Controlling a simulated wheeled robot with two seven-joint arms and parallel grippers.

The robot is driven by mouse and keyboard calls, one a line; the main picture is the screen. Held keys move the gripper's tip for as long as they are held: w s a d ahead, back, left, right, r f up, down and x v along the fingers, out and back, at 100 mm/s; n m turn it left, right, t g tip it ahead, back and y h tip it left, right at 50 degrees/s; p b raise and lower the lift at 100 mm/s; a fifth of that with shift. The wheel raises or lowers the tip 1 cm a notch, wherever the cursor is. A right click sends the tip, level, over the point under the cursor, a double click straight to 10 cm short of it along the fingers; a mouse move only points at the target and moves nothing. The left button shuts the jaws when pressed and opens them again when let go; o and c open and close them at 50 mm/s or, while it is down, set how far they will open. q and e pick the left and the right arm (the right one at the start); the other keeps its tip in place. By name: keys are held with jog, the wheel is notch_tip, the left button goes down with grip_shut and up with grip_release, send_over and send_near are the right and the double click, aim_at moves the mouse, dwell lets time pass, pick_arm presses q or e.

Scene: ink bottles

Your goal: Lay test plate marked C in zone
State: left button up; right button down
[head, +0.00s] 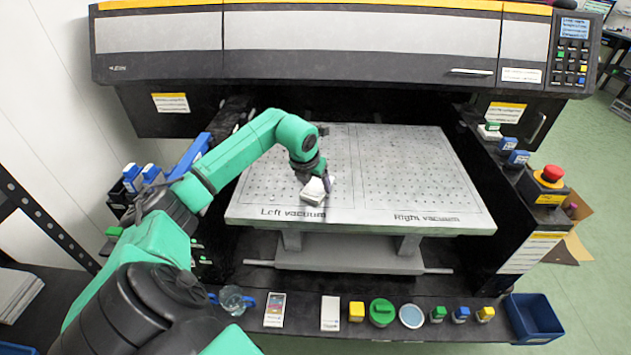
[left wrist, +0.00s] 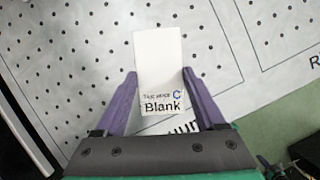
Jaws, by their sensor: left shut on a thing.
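The test plate marked C (left wrist: 159,65) is a white rectangle with "Test plate C" and "Blank" printed at its near end. My left gripper (left wrist: 160,90) is shut on its two long sides with purple fingers. In the head view the plate (head: 313,191) is at the front of the left vacuum zone, under my left gripper (head: 322,183). I cannot tell whether it touches the bed. The printer bed (head: 420,165) has two outlined, dotted zones, labelled "Left vacuum" (head: 293,213) and "Right vacuum" (head: 426,218). My right gripper is not in view.
The front ledge holds a white card (head: 274,310), another white card (head: 330,313), a green round container (head: 382,312), several small bottles and a blue bin (head: 533,318). The printer body (head: 340,75) overhangs the bed's back. A red stop button (head: 551,174) stands at right.

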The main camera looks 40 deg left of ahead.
pick_arm(q)
jog(key=shift+w+f, duration=0.1)
jog(key=shift+f, duration=0.1)
jog(key=o, duration=1.4)
jog(key=shift+r, duration=0.5)
jog(key=b+v, duration=0.1)
jog(key=v, duration=1)
jog(key=shift+s+r+b, duration=0.2)
jog(key=shift+s+b, duration=0.05)
jog(key=shift+b, duration=0.1)
